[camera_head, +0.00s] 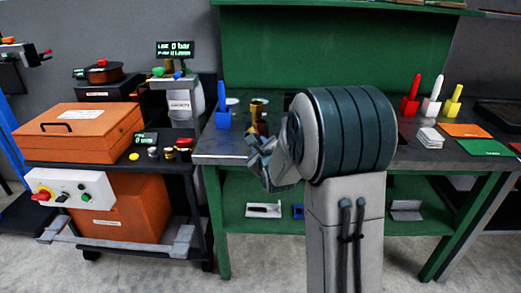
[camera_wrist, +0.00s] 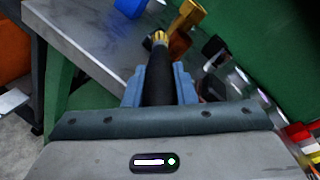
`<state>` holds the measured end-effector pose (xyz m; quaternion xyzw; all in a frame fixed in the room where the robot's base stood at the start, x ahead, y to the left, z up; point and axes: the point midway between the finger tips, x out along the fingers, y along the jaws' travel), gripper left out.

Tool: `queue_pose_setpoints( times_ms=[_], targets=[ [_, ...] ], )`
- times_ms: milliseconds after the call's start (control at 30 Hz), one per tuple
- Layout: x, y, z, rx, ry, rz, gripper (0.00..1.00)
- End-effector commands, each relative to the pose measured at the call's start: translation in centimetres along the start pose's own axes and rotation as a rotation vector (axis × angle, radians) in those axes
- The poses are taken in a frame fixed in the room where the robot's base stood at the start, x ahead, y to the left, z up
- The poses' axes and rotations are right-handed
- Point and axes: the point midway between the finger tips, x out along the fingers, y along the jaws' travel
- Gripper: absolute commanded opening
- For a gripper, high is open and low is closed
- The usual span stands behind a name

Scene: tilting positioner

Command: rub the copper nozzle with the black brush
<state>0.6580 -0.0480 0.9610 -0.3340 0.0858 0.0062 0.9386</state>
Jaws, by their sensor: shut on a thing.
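My gripper (camera_wrist: 160,88) is shut on the black brush (camera_wrist: 158,82), whose dark handle stands between the two blue-grey fingers. The brush's yellow tip (camera_wrist: 160,37) points away from me. It overlaps the lower left of the copper-gold nozzle fitting (camera_wrist: 188,16) in the wrist view; I cannot tell whether they touch. In the head view the fitting (camera_head: 257,106) stands on the bench, partly hidden by my arm. My gripper (camera_head: 262,170) shows there at the bench's front edge, and the brush cannot be made out.
A blue holder with a blue-handled tool (camera_head: 222,118) stands left of the fitting. Red (camera_head: 409,106), white (camera_head: 430,107) and yellow (camera_head: 452,106) holders stand at the right of the bench. A cart with an orange case (camera_head: 80,133) is at the left.

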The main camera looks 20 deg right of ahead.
Motion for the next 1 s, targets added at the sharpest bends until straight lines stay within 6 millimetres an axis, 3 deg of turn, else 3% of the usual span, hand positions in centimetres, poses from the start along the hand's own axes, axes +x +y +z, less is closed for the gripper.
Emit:
queue_pose_setpoints(
  times_ms=[533, 767, 1000],
  targets=[
    [-1.1, -2.8, -2.6, 0.001, 0.002, 0.000, 0.01],
    [-1.0, -2.8, -2.6, 0.000, 0.000, 0.000, 0.01],
    [-0.4, -1.3, -1.4, -0.001, -0.003, 0.002, 0.01]
  ],
)
